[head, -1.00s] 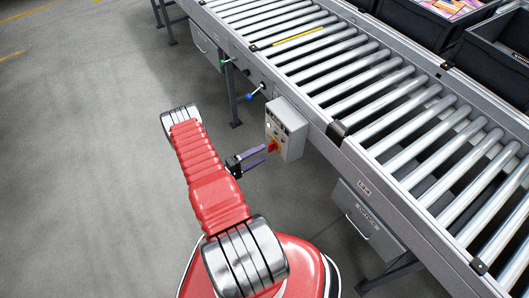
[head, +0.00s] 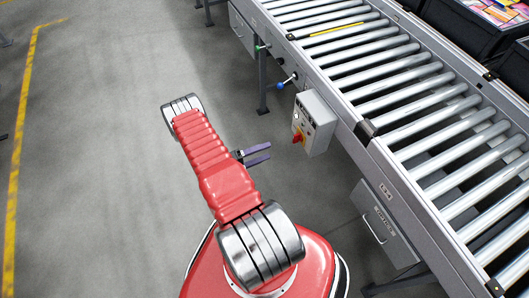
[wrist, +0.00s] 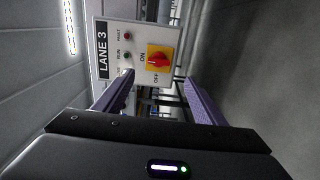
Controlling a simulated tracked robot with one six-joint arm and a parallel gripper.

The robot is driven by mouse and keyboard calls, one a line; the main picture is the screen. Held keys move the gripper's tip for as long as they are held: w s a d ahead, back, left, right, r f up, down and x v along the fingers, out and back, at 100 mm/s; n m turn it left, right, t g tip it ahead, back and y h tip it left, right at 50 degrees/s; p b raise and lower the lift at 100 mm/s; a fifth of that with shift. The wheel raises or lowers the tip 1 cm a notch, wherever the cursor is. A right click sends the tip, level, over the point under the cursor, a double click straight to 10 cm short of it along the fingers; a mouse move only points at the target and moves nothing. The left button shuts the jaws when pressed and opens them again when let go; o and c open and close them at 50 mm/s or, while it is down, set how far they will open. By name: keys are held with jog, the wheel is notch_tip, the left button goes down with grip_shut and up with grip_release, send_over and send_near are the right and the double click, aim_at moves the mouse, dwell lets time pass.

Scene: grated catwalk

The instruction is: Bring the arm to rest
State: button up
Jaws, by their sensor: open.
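My gripper (head: 257,155) is open and empty, with its two purple fingers apart. In the head view it sticks out to the right from under my red arm, short of the grey control box on the conveyor's side. In the wrist view my gripper (wrist: 160,100) faces the control box (wrist: 115,60), marked LANE 3. The box's red knob on a yellow plate (wrist: 158,59) shows between and beyond the fingers, with ON and OFF marks beside it. The box (head: 316,122) and its knob (head: 298,137) are apart from the fingers.
A roller conveyor (head: 385,160) runs along the right side. A blue-tipped lever (head: 283,85) and a green-tipped one (head: 262,47) stick out from its side. A drawer unit (head: 385,222) hangs below. Dark bins (head: 465,35) stand beyond the rollers. The floor at left is clear, with a yellow line (head: 15,180).

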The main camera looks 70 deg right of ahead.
dwell(0.6)
jog(key=s+a+n+g+y, duration=0.2)
jog(key=s+a+n+y, duration=0.3)
jog(key=a, duration=0.3)
jog(key=w+a+r+t+y, duration=0.25)
jog(key=w+a+r, duration=0.3)
jog(key=r, duration=0.35)
jog(key=w+a+r+t+y, duration=0.25)
jog(key=w+a+r, duration=0.35)
jog(key=r, duration=0.4)
jog(key=w+a+r+t+y, duration=0.2)
jog(key=w+a+r+t, duration=0.15)
jog(key=a+r, duration=0.45)
jog(key=a+r+n+t, duration=0.1)
jog(key=a+r+t, duration=0.4)
jog(key=a+r, duration=0.3)
jog(key=s+a+r+n+t+y, duration=0.1)
jog(key=a+r+t, duration=0.5)
jog(key=r, duration=1.1)
jog(key=a+n, duration=0.1)
jog(key=a, duration=0.1)
jog(key=shift+s+a+r+y, duration=0.15)
jog(key=shift+a+r+y, duration=0.15)
jog(key=shift+a, duration=0.05)
